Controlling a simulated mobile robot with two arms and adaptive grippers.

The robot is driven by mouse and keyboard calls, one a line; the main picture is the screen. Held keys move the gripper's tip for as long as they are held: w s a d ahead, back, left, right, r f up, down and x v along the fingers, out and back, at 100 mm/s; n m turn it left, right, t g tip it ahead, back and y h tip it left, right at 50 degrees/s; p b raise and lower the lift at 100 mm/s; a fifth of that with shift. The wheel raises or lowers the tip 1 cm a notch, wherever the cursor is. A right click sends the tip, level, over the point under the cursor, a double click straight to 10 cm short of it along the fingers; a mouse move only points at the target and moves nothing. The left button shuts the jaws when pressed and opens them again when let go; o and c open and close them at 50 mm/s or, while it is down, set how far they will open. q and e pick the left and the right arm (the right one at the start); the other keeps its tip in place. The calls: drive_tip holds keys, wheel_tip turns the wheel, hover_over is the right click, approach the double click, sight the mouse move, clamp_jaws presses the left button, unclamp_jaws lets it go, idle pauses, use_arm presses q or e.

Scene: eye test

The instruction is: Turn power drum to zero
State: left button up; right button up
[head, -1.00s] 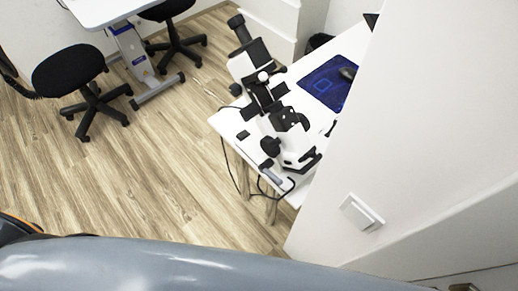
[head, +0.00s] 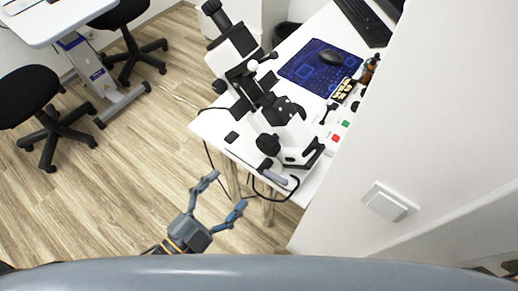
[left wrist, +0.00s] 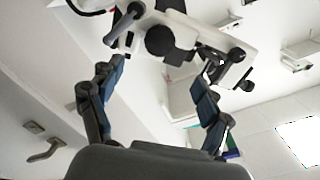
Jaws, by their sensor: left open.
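A white and black microscope-like instrument (head: 238,43) stands on the white table (head: 212,124). A round black knob (head: 268,144) is on its lower near side. I cannot tell which part is the power drum. My left gripper (head: 226,190) is open and empty, in front of the table's near left corner and apart from the instrument. In the left wrist view the open fingers (left wrist: 158,72) frame the instrument's white body (left wrist: 200,36), with a round black part (left wrist: 159,40) beyond them. My right gripper is not in view.
A blue mat (head: 302,70) with a black mouse (head: 331,57) and a keyboard (head: 365,20) lie farther back. A white wall with a switch (head: 390,202) closes off the right. Black cables hang at the table's near edge. Chairs (head: 28,97) stand left; floor between is clear.

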sight(264, 149)
use_arm(q)
drive_tip(key=p+x, duration=0.1)
drive_tip(key=x, duration=1)
drive_tip(key=shift+w+d+p, duration=0.2)
drive_tip(key=shift+w+p, duration=0.15)
drive_tip(key=shift+p, duration=0.05)
drive_tip(key=shift+w+d, duration=0.4)
drive_tip(key=shift+w, duration=0.15)
drive_tip(key=shift+c, duration=0.5)
drive_tip(key=c, duration=1.1)
